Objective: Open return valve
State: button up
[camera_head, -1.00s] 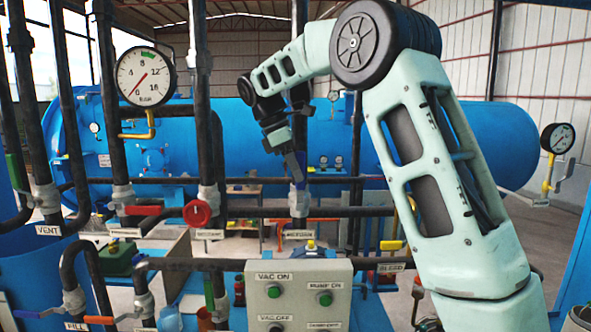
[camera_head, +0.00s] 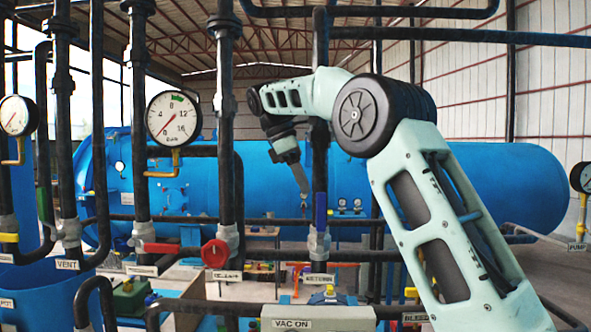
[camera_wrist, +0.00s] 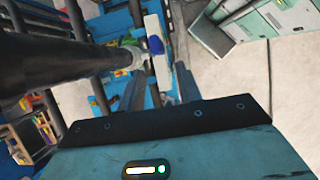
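The return valve (camera_head: 319,241) is a grey fitting on a dark vertical pipe, above the RETURN label (camera_head: 318,279) in the head view. Its blue handle (camera_head: 320,210) stands upright along the pipe. In the wrist view, a blue part (camera_wrist: 155,45) at a pale fitting shows beyond the fingers, seemingly this handle. My gripper (camera_head: 303,196) points down just left of the handle in the head view; contact cannot be made out.
A dark pipe (camera_wrist: 60,62) runs close on the left in the wrist view. A red round valve (camera_head: 215,254) and a red lever (camera_head: 161,248) sit to the left. A pressure gauge (camera_head: 173,118) is above them. The blue autoclave (camera_head: 455,190) lies behind.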

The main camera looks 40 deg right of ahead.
jog(key=p+v, duration=0.1)
jog(key=v, duration=0.3)
jog(key=shift+r+p, duration=0.2)
jog(key=shift+p, duration=0.1)
